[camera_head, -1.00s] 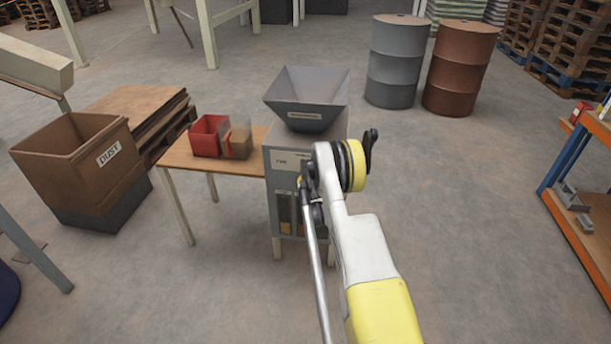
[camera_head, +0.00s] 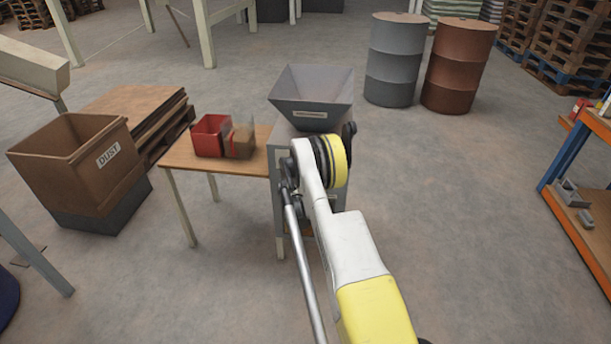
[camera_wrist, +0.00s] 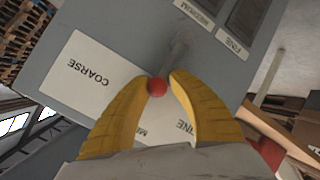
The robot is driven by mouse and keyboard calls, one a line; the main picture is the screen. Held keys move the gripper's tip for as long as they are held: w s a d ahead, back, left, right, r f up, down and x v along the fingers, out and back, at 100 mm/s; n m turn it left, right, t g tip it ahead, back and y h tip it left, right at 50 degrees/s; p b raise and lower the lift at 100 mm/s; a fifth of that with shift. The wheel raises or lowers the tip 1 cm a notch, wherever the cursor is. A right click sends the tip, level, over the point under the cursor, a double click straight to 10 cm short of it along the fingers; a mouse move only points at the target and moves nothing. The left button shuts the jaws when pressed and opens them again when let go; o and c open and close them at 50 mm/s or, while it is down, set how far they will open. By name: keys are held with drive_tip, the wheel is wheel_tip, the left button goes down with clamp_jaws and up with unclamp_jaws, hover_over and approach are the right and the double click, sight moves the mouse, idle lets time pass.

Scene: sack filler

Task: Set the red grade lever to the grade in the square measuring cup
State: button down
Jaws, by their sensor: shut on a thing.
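The grade lever shows in the wrist view as a red ball knob (camera_wrist: 157,88) on a grey stem. My gripper (camera_wrist: 162,82) has its yellow fingers shut on the knob. The knob is near the edge of the white COARSE label (camera_wrist: 88,75). In the head view my arm hides the lever and the gripper. A clear square cup (camera_head: 242,140) with tan-brown contents stands on the side table; its grain size is too small to tell.
The grey sack filler (camera_head: 283,150) carries a hopper (camera_head: 312,92). A red tub (camera_head: 209,135) stands beside the cup on the wooden side table (camera_head: 190,160). A brown DUST bin (camera_head: 75,165) is at left and an orange-blue rack (camera_head: 575,215) at right.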

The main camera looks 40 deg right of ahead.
drive_tip(key=shift+s+f, duration=0.2)
drive_tip(key=c, duration=1)
unclamp_jaws()
drive_tip(key=shift+r, duration=0.1)
drive_tip(key=v, duration=1.2)
drive_tip(key=shift+w, duration=0.1)
